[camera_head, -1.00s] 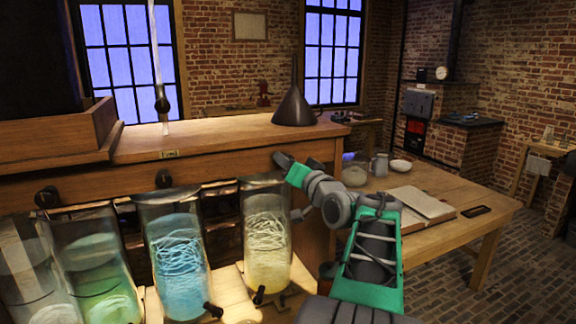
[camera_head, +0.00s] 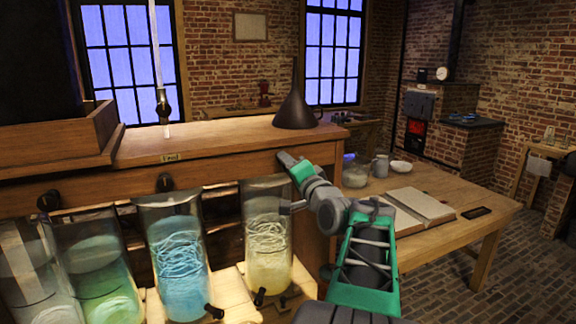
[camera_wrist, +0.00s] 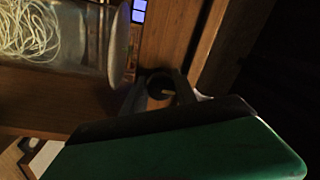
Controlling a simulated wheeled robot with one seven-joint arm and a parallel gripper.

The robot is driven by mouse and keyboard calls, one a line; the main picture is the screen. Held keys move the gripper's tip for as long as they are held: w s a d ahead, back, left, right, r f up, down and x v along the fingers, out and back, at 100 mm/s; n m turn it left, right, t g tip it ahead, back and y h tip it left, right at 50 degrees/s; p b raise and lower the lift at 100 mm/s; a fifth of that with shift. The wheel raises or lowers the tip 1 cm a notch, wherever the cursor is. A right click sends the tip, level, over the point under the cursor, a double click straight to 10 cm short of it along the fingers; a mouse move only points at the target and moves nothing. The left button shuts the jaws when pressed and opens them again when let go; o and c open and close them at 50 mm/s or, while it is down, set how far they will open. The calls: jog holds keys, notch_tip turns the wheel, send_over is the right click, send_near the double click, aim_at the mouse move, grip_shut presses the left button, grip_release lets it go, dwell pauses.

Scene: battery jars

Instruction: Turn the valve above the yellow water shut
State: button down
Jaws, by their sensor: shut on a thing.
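The jar of yellow water (camera_head: 268,240) stands rightmost in the row, with pale strands inside; its side also shows in the wrist view (camera_wrist: 90,40). My gripper (camera_head: 283,158) is at the wooden beam just above this jar and covers its valve in the head view. In the wrist view, a dark round valve knob (camera_wrist: 158,84) sits between the two fingers of my gripper (camera_wrist: 160,92), which is shut on it. How far the valve is turned cannot be told.
A blue jar (camera_head: 177,255) and a green jar (camera_head: 100,270) stand to the left. Dark valves (camera_head: 165,182) stick out above other jars. A black funnel (camera_head: 296,105) stands on the shelf. A table with an open book (camera_head: 420,207) is at right.

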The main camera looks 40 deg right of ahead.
jog(key=shift+r, duration=0.1)
jog(key=c, duration=1)
grip_release()
jog(key=b+v, duration=0.2)
jog(key=v, duration=0.5)
jog(key=shift+s, duration=0.35)
jog(key=shift+a, duration=0.15)
